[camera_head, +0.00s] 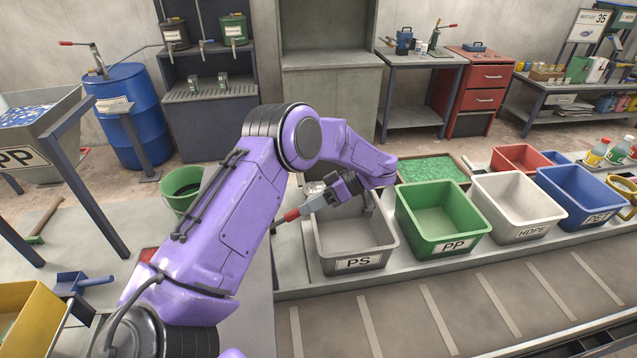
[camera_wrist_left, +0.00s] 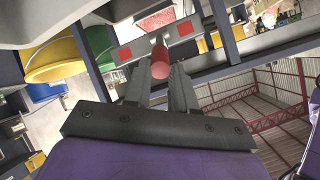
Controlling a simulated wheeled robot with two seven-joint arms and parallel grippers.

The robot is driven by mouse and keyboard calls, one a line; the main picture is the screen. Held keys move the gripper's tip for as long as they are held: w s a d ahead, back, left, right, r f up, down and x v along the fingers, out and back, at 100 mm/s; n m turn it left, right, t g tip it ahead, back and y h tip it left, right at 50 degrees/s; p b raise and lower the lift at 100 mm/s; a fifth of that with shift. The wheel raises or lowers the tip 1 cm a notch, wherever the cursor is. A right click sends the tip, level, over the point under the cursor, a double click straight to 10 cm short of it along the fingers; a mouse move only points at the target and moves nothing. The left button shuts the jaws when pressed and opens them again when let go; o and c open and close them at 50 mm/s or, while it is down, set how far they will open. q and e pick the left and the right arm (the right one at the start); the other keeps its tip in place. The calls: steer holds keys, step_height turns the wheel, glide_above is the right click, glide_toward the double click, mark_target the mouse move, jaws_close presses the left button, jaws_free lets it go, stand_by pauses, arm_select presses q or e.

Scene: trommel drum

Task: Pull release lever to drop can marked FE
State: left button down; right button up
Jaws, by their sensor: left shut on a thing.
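My left gripper (camera_head: 302,208) reaches over the grey PS bin from its right side, fingers pointing down and to the left. Its grey fingers are shut on a red lever handle (camera_head: 289,215). In the left wrist view the red handle (camera_wrist_left: 160,62) sits between the tips of the left gripper (camera_wrist_left: 160,75). A grey bar with red square marks (camera_wrist_left: 182,38) lies just beyond it. I see no can with a readable FE mark. A small silvery item (camera_head: 315,188) shows behind the fingers, too small to identify. My right gripper is not in view.
The PS bin (camera_head: 357,262), green PP bin (camera_head: 443,236), white HDPE bin (camera_head: 518,219) and blue PET bin (camera_head: 584,201) stand in a row along the belt (camera_head: 460,310). A green bucket (camera_head: 183,184) stands behind my arm. The belt looks empty.

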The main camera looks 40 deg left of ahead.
arm_select(q)
steer(key=shift+f, duration=0.1)
steer(key=c, duration=0.9)
jaws_free()
steer(key=shift+f, duration=0.1)
steer(key=b+v, duration=0.1)
steer(key=v, duration=0.9)
steer(key=shift+w+d+r, duration=0.1)
steer(key=shift+w+r, duration=0.1)
